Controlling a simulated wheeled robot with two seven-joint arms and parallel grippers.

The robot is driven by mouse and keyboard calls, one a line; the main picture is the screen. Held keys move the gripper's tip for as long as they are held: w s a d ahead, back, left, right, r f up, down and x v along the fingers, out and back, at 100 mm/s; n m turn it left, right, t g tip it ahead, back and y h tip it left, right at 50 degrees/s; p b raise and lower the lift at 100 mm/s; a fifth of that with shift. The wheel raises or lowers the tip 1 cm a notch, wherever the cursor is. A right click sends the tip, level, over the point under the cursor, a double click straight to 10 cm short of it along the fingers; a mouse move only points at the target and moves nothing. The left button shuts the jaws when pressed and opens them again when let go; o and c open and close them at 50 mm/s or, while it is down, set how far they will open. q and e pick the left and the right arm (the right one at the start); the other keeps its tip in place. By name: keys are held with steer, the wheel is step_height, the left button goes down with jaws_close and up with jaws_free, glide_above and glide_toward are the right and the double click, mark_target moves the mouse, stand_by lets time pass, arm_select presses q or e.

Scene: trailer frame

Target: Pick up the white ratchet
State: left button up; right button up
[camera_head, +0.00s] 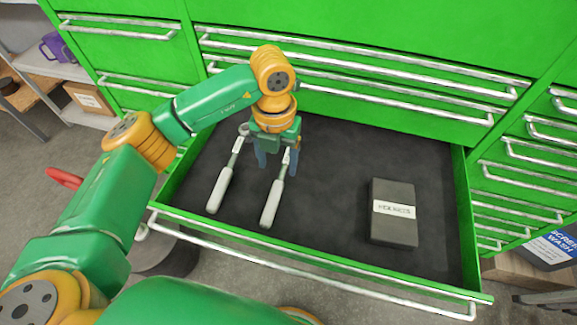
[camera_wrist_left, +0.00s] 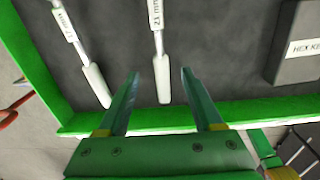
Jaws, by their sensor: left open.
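Two ratchets with white handles lie in the open green drawer. The left ratchet (camera_head: 219,190) shows at the left in the left wrist view (camera_wrist_left: 95,83), with a white label on its shaft. The right ratchet (camera_head: 271,203) shows in the left wrist view (camera_wrist_left: 162,80) with a label reading "21 mm". My left gripper (camera_head: 278,162) points down over the upper part of the right ratchet, hiding its head. In the left wrist view its open fingers (camera_wrist_left: 160,75) appear on either side of that ratchet's handle, empty. My right gripper is not in view.
A dark box (camera_head: 394,225) with a white label lies in the drawer's right part. The green drawer walls (camera_head: 320,268) and front handle bar (camera_head: 300,268) enclose a dark liner, bare between the right ratchet and the box. Closed drawers (camera_head: 370,70) stand behind.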

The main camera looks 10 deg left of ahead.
mark_target(278, 184)
arm_select(q)
steer(key=f, duration=0.8)
steer(key=shift+s+p, duration=0.4)
jaws_close()
stand_by(0.8)
